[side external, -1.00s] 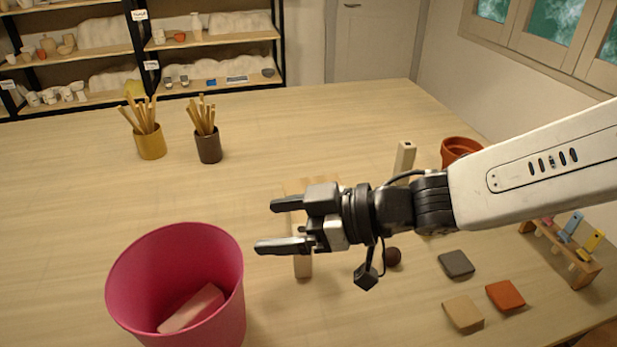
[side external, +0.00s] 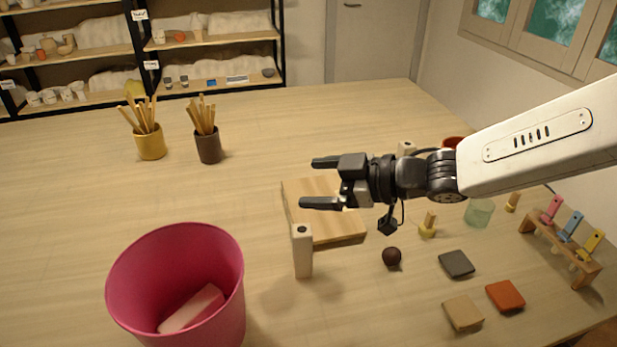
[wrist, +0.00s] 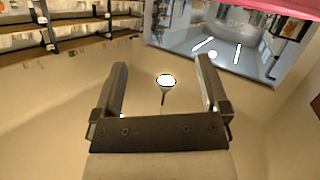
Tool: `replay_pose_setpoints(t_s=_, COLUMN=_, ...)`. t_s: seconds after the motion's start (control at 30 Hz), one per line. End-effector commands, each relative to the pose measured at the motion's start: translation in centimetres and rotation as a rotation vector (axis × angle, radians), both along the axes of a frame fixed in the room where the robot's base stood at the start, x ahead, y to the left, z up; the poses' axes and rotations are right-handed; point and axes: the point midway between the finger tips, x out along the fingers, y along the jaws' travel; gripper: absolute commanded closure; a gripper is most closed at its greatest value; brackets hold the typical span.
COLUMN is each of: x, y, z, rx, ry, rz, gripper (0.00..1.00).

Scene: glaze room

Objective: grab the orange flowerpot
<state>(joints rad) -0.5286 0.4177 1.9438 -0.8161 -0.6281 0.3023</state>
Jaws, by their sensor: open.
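The orange flowerpot (side external: 453,141) stands toward the back right of the table in the side view. Only a small part of its rim shows; my arm hides the rest. My gripper (side external: 322,182) is open and empty. It points left, above a wooden board, with the pot behind it to the right. In the wrist view both fingers of my gripper (wrist: 162,62) are spread with nothing between them. I cannot make out the flowerpot in the wrist view.
A pink bin (side external: 176,280) holds a pale pink block at front left. A pale upright post (side external: 302,253) stands by the wooden board (side external: 335,236). A dark ball (side external: 391,257), coloured tiles (side external: 505,295) and a tool rack (side external: 560,250) lie right. Brush cups (side external: 208,147) stand back left.

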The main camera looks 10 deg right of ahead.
Motion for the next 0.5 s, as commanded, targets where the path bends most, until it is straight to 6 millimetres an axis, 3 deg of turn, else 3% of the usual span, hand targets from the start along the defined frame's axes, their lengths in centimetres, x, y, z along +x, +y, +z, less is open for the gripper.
replay_pose_setpoints(t_s=0.03, x=1.9, y=-2.1, z=-0.5, rx=-0.027, ry=-0.038, rz=-0.031, gripper=0.05)
replay_pose_setpoints(t_s=0.2, x=7.0, y=-8.7, z=-1.9, rx=-0.135, ry=-0.177, rz=-0.106, gripper=0.05)
replay_pose_setpoints(t_s=0.5, x=13.4, y=-22.2, z=-4.5, rx=-0.369, ry=-0.389, rz=-0.232, gripper=0.05)
